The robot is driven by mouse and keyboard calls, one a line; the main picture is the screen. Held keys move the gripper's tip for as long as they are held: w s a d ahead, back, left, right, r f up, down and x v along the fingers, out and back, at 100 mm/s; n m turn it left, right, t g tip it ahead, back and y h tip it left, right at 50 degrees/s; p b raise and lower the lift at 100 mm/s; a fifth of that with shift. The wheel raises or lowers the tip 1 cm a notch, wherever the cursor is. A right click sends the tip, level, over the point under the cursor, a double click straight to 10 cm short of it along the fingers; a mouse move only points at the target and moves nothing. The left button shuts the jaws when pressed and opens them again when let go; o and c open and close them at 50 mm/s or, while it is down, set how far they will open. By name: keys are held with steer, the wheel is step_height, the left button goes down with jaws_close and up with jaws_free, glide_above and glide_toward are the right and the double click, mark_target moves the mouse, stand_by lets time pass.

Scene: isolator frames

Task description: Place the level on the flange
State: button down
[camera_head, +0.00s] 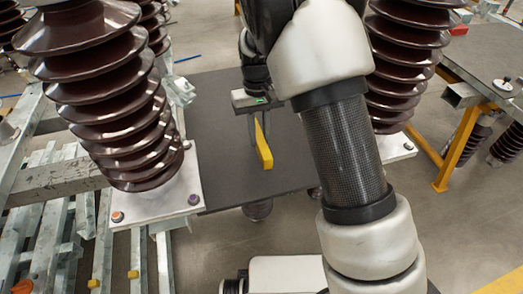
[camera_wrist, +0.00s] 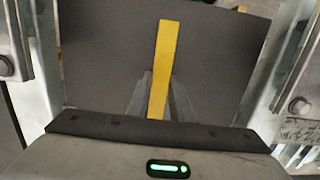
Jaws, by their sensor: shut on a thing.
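The level (camera_head: 264,150) is a yellow bar. My gripper (camera_head: 254,128) is shut on it, and holds it over the dark grey panel between the brown insulators. In the wrist view the level (camera_wrist: 164,50) extends away from my gripper (camera_wrist: 157,84), with a grey finger on each side of its near part. I cannot tell its height above the panel. A pale metal flange plate (camera_head: 150,203) with bolts lies under the left insulator, left of my gripper. Another flange plate (camera_head: 398,152) shows under the right insulator, partly behind my arm. The pictures do not show which flange is meant.
Ribbed brown insulators stand at left (camera_head: 100,85) and right (camera_head: 405,55), close to my arm. The dark panel (camera_head: 225,110) looks bare between them. Galvanized beams (camera_head: 60,180) lie at left. A dark table (camera_head: 490,55) with a yellow leg (camera_head: 458,148) stands at right.

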mark_target(260, 146)
steer(key=shift+f+b, duration=0.45)
steer(key=shift+f, duration=1.8)
steer(key=shift+f, duration=0.2)
steer(key=c, duration=1.6)
jaws_free()
steer(key=shift+o, duration=0.2)
